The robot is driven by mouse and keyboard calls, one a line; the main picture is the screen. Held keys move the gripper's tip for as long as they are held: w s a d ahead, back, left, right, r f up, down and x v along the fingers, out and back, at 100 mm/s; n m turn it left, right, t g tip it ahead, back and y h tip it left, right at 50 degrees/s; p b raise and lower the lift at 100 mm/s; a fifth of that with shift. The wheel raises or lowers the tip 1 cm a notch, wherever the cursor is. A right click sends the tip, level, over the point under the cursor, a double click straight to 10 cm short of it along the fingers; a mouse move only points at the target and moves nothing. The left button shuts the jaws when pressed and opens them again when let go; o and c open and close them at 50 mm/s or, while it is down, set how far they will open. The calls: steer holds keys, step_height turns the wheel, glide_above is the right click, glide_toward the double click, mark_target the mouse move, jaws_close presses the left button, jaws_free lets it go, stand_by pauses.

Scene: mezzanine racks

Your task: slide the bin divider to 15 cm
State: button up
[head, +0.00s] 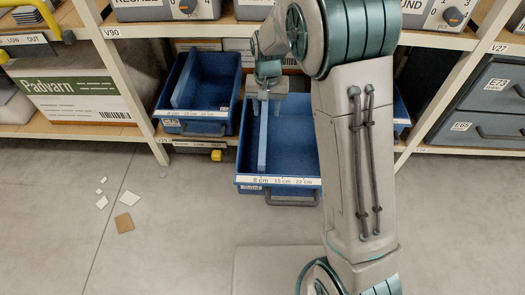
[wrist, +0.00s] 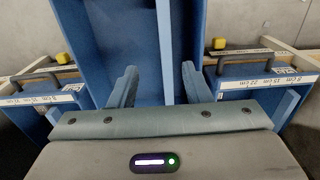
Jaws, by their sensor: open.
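The pulled-out blue bin (head: 292,135) juts from the rack in the middle of the head view. Its front strip (head: 278,181) reads 8, 15 and 22 cm. The lighter blue divider (head: 262,140) stands upright inside, in line with about the 8 cm mark. My gripper (head: 268,93) is over the rear part of this bin. In the wrist view my gripper (wrist: 159,85) is open, and the divider (wrist: 165,45) shows between its two fingers, nearer the right one. I cannot tell whether a finger touches it. My arm hides the bin's right side in the head view.
Another blue bin (head: 203,90) with a divider sits to the left on the shelf, and one more (head: 401,112) is mostly hidden behind my arm. A white upright (head: 125,85) stands at the left. Small scraps (head: 124,222) lie on the otherwise clear floor.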

mark_target(263, 141)
steer(key=f+b, duration=0.2)
steer(key=f, duration=0.3)
steer(key=f+b, duration=0.2)
steer(key=f, duration=0.4)
steer(key=a+f+b, duration=0.1)
steer(key=f, duration=0.5)
steer(key=shift+w+b, duration=0.4)
steer(key=shift+r, duration=0.1)
jaws_close()
